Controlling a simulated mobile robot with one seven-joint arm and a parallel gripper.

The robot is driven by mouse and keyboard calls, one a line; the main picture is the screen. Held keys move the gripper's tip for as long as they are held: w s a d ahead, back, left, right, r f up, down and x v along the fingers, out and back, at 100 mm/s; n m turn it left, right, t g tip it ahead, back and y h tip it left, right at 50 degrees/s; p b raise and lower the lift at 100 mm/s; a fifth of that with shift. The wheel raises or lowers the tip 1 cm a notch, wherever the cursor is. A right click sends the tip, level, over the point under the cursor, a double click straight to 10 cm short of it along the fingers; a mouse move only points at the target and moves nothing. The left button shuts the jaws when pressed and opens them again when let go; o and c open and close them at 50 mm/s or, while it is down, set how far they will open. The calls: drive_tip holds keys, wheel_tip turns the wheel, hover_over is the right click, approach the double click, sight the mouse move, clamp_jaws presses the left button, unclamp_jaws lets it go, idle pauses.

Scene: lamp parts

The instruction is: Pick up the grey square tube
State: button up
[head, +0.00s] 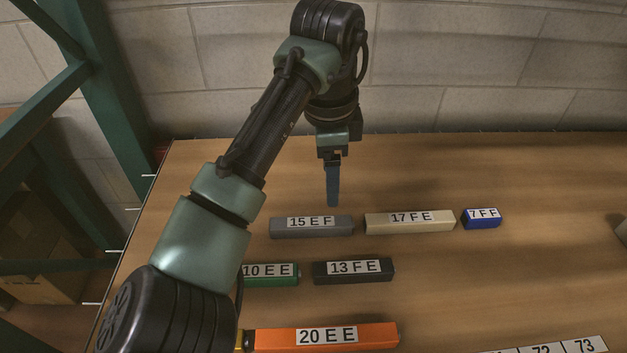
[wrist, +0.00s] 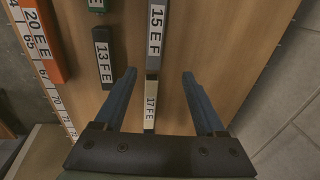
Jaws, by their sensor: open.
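The grey square tube (head: 311,228), labelled "15 E F", lies flat on the wooden table in the head view, at the left end of the back row. In the wrist view the grey tube (wrist: 157,40) runs up from the middle toward the top edge. My gripper (head: 333,203) points down above the table, just behind the right part of the grey tube. In the wrist view my gripper (wrist: 158,75) is open and empty, with its two blue fingers apart on either side of the row. How high the fingertips are above the table is hard to tell.
A beige tube (head: 410,221) lies close to the grey one's right end, then a blue one (head: 481,218). Nearer are green (head: 270,274), black (head: 353,271) and orange (head: 322,337) tubes. A wall (head: 480,75) stands behind the table. The table's right side is mostly clear.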

drive_tip(key=a+r+g, duration=0.1)
drive_tip(key=a+r, duration=0.1)
drive_tip(key=b, duration=0.2)
hover_over(311, 222)
drive_tip(key=shift+y, duration=0.3)
drive_tip(key=f, duration=0.8)
drive_tip(key=shift+s+d+f, duration=0.15)
drive_tip(key=shift+s+d, duration=0.05)
drive_tip(key=shift+s, duration=0.05)
drive_tip(key=f, duration=0.1)
drive_tip(key=f+b, duration=0.1)
drive_tip(key=f, duration=0.3)
drive_tip(key=shift+w+a+f+b, duration=0.1)
drive_tip(key=shift+w+a+b, duration=0.1)
drive_tip(key=shift+w+b, duration=0.1)
clamp_jaws()
